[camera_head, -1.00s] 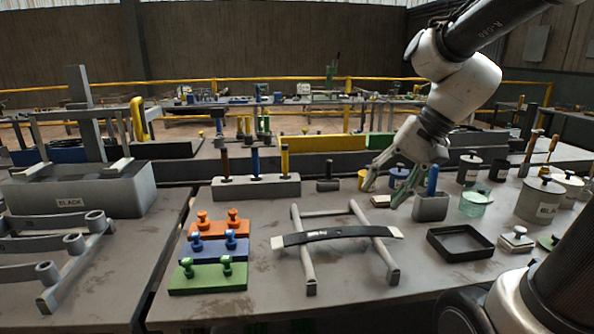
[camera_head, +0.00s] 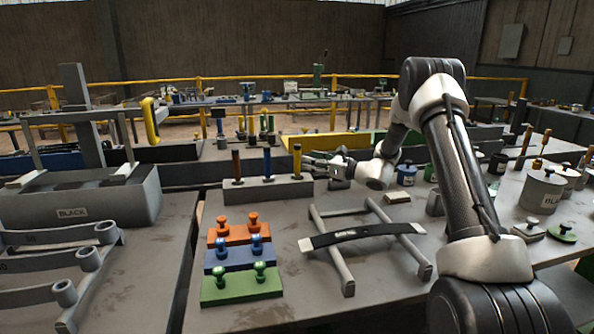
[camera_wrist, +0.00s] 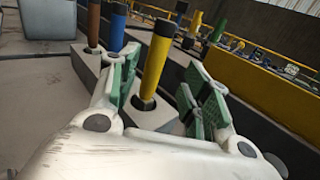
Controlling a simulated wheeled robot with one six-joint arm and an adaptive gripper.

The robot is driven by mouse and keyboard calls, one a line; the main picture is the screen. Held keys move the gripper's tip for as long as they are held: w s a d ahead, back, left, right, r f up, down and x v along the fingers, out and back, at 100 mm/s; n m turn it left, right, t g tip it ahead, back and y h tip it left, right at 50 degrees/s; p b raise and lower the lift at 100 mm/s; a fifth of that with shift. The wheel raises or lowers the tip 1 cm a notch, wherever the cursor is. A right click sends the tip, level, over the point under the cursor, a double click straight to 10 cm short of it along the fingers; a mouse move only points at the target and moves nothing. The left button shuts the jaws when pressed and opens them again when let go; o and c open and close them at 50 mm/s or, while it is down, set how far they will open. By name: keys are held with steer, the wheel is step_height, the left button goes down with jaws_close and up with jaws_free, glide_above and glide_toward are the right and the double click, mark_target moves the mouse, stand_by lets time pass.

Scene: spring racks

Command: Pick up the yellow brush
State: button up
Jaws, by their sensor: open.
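The yellow brush (camera_head: 297,160) stands upright in the right end of a grey holder block (camera_head: 262,190). A blue brush (camera_head: 267,163) and a brown brush (camera_head: 236,164) stand in the same block to its left. My gripper (camera_head: 312,166) is open, just right of the yellow brush. In the wrist view the yellow brush (camera_wrist: 158,62) rises between the open green-padded fingers of my gripper (camera_wrist: 165,95), nearer the left finger. I cannot tell whether a finger touches it. The lower end of the brush is hidden in the block.
Coloured blocks with knobs, orange (camera_head: 228,235), blue (camera_head: 232,255) and green (camera_head: 240,288), lie in front of the holder. A grey rack with a dark curved strip (camera_head: 347,236) is right of them. A yellow bin (camera_head: 335,144) stands behind.

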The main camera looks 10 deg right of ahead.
mark_target(297, 175)
steer(key=x, duration=0.6)
steer(key=shift+a+r, duration=0.15)
steer(key=shift+a, duration=0.2)
jaws_close()
